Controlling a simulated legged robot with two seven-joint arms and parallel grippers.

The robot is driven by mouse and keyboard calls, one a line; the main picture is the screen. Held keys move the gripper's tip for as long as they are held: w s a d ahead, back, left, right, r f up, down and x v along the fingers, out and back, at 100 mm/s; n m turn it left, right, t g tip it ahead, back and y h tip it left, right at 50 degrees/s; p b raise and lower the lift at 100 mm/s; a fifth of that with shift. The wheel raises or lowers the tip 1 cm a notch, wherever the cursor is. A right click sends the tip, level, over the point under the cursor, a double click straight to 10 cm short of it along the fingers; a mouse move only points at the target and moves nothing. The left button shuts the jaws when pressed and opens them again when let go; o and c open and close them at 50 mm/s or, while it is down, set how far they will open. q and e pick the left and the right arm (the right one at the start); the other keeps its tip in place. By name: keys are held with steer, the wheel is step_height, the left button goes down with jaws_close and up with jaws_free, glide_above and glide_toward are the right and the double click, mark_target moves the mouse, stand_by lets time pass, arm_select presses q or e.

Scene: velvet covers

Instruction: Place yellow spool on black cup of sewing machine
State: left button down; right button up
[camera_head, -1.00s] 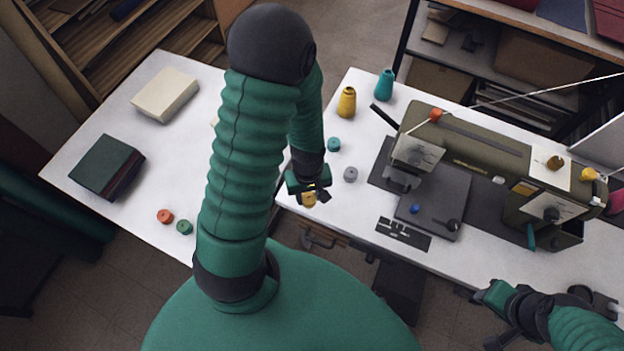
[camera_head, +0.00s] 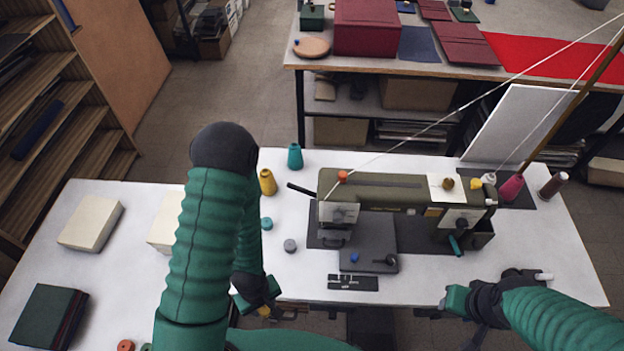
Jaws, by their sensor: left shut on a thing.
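A small yellow spool (camera_head: 263,311) shows just under my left gripper (camera_head: 257,297), which is shut on it near the front edge of the white table; the hand hides part of both. The olive sewing machine (camera_head: 385,193) stands to the right on the same table. Its top right end carries a small yellow piece (camera_head: 476,184) and a brown one (camera_head: 448,183). I cannot pick out the black cup for sure. My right gripper (camera_head: 458,299) is at the front edge, right of the machine's plate, away from the spool; its jaw opening is unclear.
A yellow cone (camera_head: 267,182) and a teal cone (camera_head: 295,156) stand left of the machine. Teal (camera_head: 266,223) and grey (camera_head: 290,245) discs lie nearer. A thread crosses above the machine. A pink cone (camera_head: 511,188) stands at its right. Bare table lies around the grey disc.

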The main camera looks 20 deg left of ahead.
arm_select(q)
steer(key=w+d+r+m+b, duration=0.1)
steer(key=w+r+m+b, duration=0.3)
steer(key=w, duration=0.7)
steer(key=w+d+r+m, duration=0.3)
steer(key=w+r+m, duration=0.35)
steer(key=r, duration=0.45)
steer(key=s+d+f+n, duration=0.2)
steer(key=s+f+n, duration=0.9)
steer(key=s+f, duration=0.35)
steer(key=b, duration=0.6)
glide_above(280, 263)
steer(key=shift+s+f, duration=0.2)
steer(key=shift+f, duration=1)
steer(key=shift+w+a+f, duration=0.1)
steer(key=shift+w+f, duration=0.05)
steer(key=shift+w, duration=0.05)
step_height(280, 263, down, 3)
steer(key=b, duration=0.3)
steer(key=shift+f, duration=0.15)
steer(key=shift+r, duration=0.2)
steer(key=c, duration=1.2)
jaws_free()
steer(key=shift+f, duration=0.1)
